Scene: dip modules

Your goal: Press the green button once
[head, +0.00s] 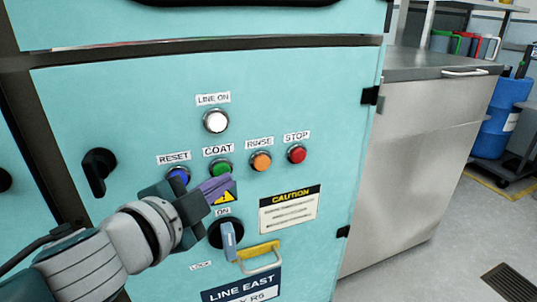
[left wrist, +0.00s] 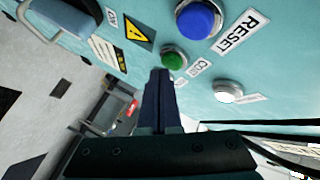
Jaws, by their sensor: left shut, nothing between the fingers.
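The green button (head: 221,168) sits under the label COAT on the turquoise panel (head: 330,110). It also shows in the left wrist view (left wrist: 174,60), between the blue button and the white lamp. My left gripper (head: 222,186) is shut and empty, its purple fingertips just below the green button in the head view. In the left wrist view the fingertips (left wrist: 160,72) point at the panel beside the button. I cannot tell whether they touch the panel. My right gripper is not in view.
A blue RESET button (head: 178,176) is left of the green one; an orange RINSE button (head: 261,161) and a red STOP button (head: 296,153) are to its right. A white lamp (head: 215,121) is above. A rotary switch (head: 229,238) and yellow-tagged handle (head: 262,258) stick out below.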

